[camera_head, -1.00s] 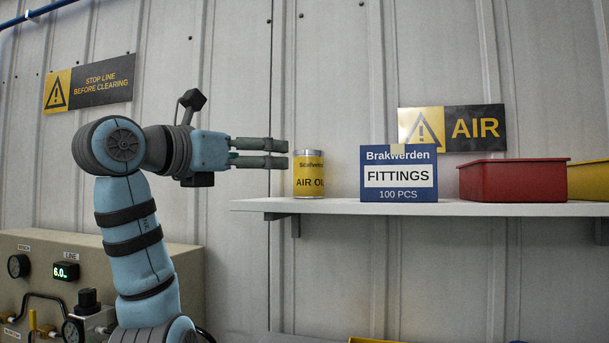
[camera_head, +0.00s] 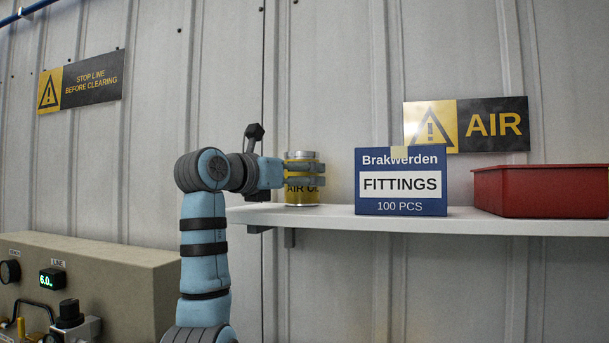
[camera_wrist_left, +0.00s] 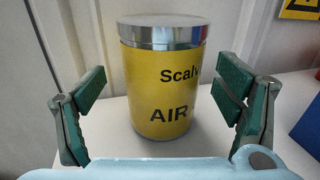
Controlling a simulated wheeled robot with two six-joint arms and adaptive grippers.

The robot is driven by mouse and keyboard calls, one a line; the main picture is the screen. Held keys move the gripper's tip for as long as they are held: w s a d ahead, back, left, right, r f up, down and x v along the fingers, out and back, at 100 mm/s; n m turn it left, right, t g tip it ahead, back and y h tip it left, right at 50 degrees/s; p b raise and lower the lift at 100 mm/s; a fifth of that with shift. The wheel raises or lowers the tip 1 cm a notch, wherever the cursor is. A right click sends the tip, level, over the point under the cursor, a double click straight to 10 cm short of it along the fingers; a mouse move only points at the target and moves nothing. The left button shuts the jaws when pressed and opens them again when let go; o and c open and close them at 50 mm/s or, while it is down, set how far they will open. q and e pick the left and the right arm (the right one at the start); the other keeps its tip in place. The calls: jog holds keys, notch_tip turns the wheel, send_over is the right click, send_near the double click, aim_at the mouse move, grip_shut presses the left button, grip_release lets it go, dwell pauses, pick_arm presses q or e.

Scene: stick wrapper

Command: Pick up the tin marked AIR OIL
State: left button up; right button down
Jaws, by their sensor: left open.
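The yellow tin marked AIR OIL (camera_head: 302,196), with a silver lid, stands upright near the left end of the white shelf (camera_head: 335,219). My left gripper (camera_head: 305,175) is in front of it in the head view, its fingers hiding part of the label. In the left wrist view the tin (camera_wrist_left: 160,85) stands between the two open green fingers of the left gripper (camera_wrist_left: 160,108), with a gap on each side. Its label is partly cut off at the right there. My right gripper is not in view.
A blue FITTINGS box (camera_head: 400,205) stands right of the tin, and a red bin (camera_head: 545,190) stands further right. The box's edge also shows in the left wrist view (camera_wrist_left: 308,128). A beige panel with gauges (camera_head: 110,270) is at the lower left.

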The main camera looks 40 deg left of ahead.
pick_arm(q)
jog(key=w, duration=0.3)
jog(key=shift+p, duration=0.35)
jog(key=shift+s+d, duration=0.1)
jog(key=shift+s, duration=0.2)
jog(key=shift+s+r, duration=0.1)
jog(key=shift+s, duration=0.05)
jog(key=c, duration=1.6)
